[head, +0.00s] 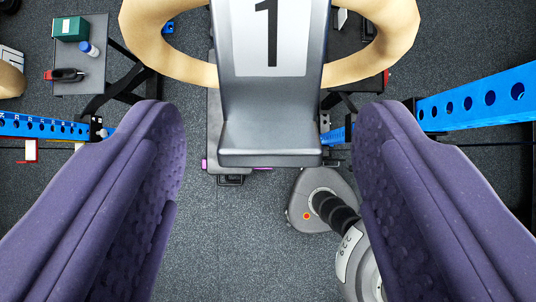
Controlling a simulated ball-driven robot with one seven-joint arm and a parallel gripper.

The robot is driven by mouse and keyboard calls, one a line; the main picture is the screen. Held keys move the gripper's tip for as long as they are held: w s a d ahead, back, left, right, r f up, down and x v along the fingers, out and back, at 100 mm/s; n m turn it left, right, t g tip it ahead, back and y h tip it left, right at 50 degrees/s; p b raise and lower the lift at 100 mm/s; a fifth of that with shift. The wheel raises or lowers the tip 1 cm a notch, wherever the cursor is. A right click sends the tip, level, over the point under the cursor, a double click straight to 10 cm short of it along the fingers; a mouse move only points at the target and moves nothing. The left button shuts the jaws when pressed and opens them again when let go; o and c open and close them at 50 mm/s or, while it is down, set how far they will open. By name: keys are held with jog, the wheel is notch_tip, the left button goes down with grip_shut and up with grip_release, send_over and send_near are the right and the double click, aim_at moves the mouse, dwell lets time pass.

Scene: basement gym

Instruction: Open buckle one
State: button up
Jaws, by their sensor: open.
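Buckle one is a grey lever-like block (268,105) with a white plate bearing a black "1", at the top middle of the head view. A tan ring or strap (172,52) curves out on both sides of it, and its top runs out of the picture. My gripper (268,165) has two purple padded fingers, wide apart and empty. The lower lip of the buckle lies between the fingertips in the picture, with a gap on each side. I cannot tell how far ahead of the fingertips it is.
Blue perforated beams (480,96) cross at left and right. A small table (82,75) at upper left holds a green box (70,28) and a blue-white bottle (88,48). A grey base with a black grip (318,200) stands below right. Dark floor shows at lower middle.

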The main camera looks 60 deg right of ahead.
jog(key=v, duration=0.7)
jog(key=shift+a+r, duration=0.1)
jog(key=a+f+n+t+y+b, duration=0.2)
jog(key=a+f+n+t+b, duration=0.2)
jog(key=f+b, duration=0.7)
jog(key=a+f+n+t+y+b, duration=0.3)
jog(key=f+b, duration=0.9)
jog(key=b, duration=0.5)
jog(key=a+f+n+t+y+b, duration=0.2)
jog(key=a+f+n+t+b, duration=0.3)
jog(key=f+b, duration=0.7)
jog(key=w+a+n+b, duration=0.1)
jog(key=n+b, duration=0.1)
jog(key=b, duration=0.1)
jog(key=shift+a+t, duration=0.25)
jog(key=shift+t, duration=0.15)
